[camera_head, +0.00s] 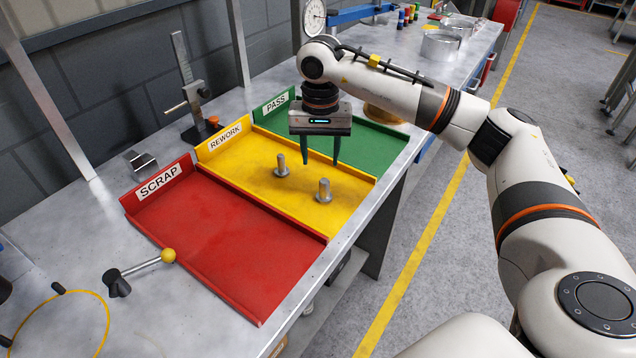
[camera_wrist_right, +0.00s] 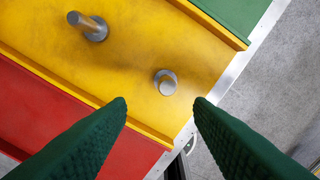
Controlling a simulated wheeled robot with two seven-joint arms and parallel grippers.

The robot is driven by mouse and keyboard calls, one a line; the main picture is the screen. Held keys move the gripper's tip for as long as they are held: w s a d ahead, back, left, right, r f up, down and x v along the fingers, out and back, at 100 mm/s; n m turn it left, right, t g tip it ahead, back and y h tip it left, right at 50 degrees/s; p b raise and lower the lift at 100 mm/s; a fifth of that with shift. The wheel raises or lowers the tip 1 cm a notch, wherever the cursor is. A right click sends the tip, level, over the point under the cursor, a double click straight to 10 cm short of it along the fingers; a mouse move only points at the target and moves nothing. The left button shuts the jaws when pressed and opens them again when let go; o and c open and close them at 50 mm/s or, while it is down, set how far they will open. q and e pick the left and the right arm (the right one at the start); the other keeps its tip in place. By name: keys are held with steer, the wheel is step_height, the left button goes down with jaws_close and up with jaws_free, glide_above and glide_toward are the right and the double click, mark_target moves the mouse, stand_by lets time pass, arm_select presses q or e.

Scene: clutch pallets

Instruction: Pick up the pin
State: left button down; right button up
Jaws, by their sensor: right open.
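Two grey metal pins stand upright in the yellow REWORK tray (camera_head: 243,176). One pin (camera_head: 281,166) is nearer the back and the other pin (camera_head: 324,190) is nearer the front edge. In the right wrist view, one pin (camera_wrist_right: 88,26) is at the upper left and the other pin (camera_wrist_right: 166,82) is near the middle, ahead of the fingertips. My right gripper (camera_head: 320,162) is open and empty, pointing down above the pins. Its two green fingers (camera_wrist_right: 160,106) are wide apart in the wrist view. My left gripper is not in view.
The red SCRAP tray (camera_head: 225,240) is empty, beside the yellow one. The green PASS tray (camera_head: 365,146) lies on the far side. A height gauge (camera_head: 190,90) stands behind the trays. A lever with a yellow knob (camera_head: 168,256) lies in front, near a yellow cable loop (camera_head: 108,318).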

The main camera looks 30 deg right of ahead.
mark_target(324, 180)
steer(key=f, duration=0.4)
steer(key=shift+s+p, duration=0.3)
steer(key=shift+p, duration=0.05)
steer(key=shift+w+f, duration=0.1)
steer(key=shift+f, duration=0.15)
steer(key=f+p, duration=0.1)
steer(key=f, duration=0.1)
steer(key=d+f+p, duration=0.1)
steer(key=f, duration=0.2)
steer(key=shift+w+f, duration=0.1)
steer(key=shift+f, duration=0.05)
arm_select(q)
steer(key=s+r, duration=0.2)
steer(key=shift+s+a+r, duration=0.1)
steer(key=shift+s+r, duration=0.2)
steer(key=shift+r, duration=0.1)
arm_select(e)
jaws_close()
